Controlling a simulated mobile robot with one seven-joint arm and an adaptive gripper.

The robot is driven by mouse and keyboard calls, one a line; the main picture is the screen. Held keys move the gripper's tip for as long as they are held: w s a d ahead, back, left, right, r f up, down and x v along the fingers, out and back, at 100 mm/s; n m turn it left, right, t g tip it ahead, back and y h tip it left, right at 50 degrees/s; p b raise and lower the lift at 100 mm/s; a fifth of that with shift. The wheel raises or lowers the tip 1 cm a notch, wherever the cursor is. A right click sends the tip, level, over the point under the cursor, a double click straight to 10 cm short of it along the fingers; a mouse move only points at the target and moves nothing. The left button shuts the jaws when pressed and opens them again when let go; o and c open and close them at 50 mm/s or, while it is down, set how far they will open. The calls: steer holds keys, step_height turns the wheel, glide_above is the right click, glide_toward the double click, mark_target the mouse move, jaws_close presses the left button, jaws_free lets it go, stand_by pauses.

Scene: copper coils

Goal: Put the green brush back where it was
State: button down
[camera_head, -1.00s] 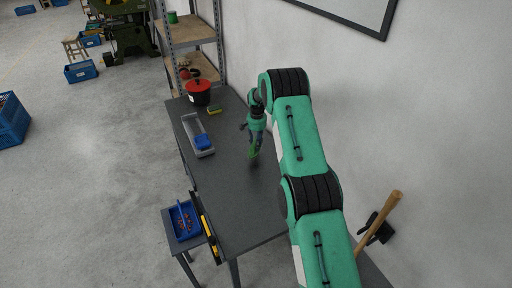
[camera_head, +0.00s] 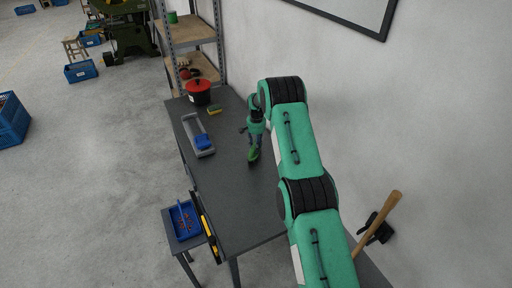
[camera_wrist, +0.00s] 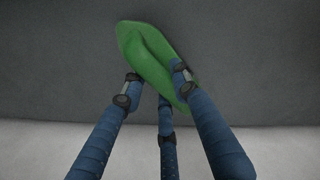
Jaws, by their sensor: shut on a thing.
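The green brush (camera_head: 253,155) is at my gripper's tip, over the middle of the dark grey table. In the wrist view, its long green body (camera_wrist: 148,52) lies between my finger ends, with one end sticking out past them. My gripper (camera_head: 254,143) is shut on the brush; its blue fingers (camera_wrist: 158,97) also show in the wrist view. I cannot tell whether the brush touches the tabletop. Its bristles are hidden.
A grey tray with a blue item (camera_head: 203,142) lies on the table's left side. A red-lidded pot (camera_head: 198,92) and a yellow-green sponge (camera_head: 215,109) are at the far end. A wooden-handled hammer (camera_head: 383,220) is at the right. The table's near middle (camera_head: 235,205) is clear.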

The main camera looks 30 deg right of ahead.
steer(key=shift+f, duration=0.3)
steer(key=shift+f, duration=0.1)
steer(key=c, duration=1.3)
jaws_free()
steer(key=shift+c, duration=0.2)
step_height(320, 180, up, 12)
steer(key=shift+b, duration=0.4)
steer(key=shift+r, duration=0.2)
